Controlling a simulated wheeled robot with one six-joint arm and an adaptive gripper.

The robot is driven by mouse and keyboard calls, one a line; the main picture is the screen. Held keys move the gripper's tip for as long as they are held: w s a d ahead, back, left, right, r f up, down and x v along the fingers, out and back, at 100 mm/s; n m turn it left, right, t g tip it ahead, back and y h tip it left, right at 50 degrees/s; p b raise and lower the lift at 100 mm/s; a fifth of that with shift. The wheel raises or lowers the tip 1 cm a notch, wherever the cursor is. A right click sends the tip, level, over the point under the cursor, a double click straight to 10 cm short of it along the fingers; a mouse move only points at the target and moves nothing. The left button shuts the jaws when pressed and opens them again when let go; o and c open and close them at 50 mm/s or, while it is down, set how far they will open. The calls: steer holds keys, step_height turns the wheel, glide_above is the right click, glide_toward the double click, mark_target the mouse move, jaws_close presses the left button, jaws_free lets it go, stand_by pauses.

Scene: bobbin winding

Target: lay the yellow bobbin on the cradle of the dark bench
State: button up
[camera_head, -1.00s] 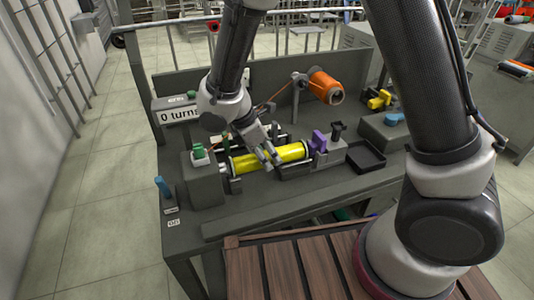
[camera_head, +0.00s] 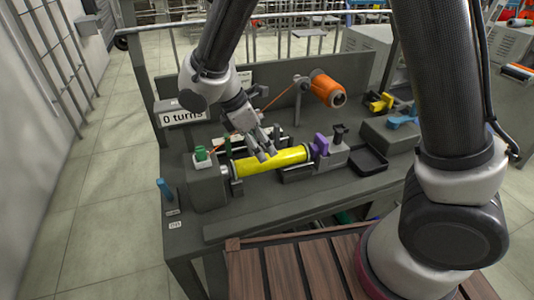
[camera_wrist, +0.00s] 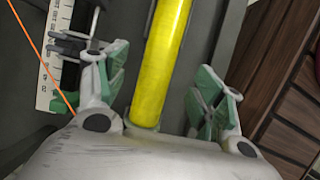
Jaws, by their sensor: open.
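The yellow bobbin (camera_head: 278,160) lies level along the middle of the dark bench (camera_head: 290,205), between the grey block on the left and the purple part on the right. It appears to rest on the low dark supports of the cradle (camera_head: 298,174), which it partly hides. My gripper (camera_head: 262,149) is just above the bobbin, towards its left half. In the wrist view my gripper (camera_wrist: 158,88) is open, its green-padded fingers apart on either side of the yellow bobbin (camera_wrist: 165,62). Neither finger appears to touch it.
An orange spool (camera_head: 327,89) with an orange thread stands behind the bobbin. A purple part (camera_head: 320,145) and a black tray (camera_head: 368,161) are to the right. A green piece (camera_head: 200,153) tops the left block. A sign (camera_head: 183,117) reads "0 turns". The bench front is clear.

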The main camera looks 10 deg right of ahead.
steer(key=v, duration=0.5)
steer(key=shift+a+r, duration=0.1)
steer(key=shift+r, duration=0.2)
steer(key=s+d+r+m+y, duration=0.1)
steer(key=d+r+m+y, duration=0.1)
steer(key=d+r+m, duration=0.6)
steer(key=s+d+r+m+y, duration=0.1)
steer(key=d+r+m, duration=0.15)
steer(key=d, duration=0.95)
steer(key=s+d+r+m+t+y, duration=0.1)
steer(key=s+d+r+m+t, duration=0.2)
steer(key=s+d+m, duration=0.7)
steer(key=shift+s+d+r+y, duration=0.25)
steer(key=shift+s+d+y, duration=0.15)
steer(key=shift+s+d, duration=0.6)
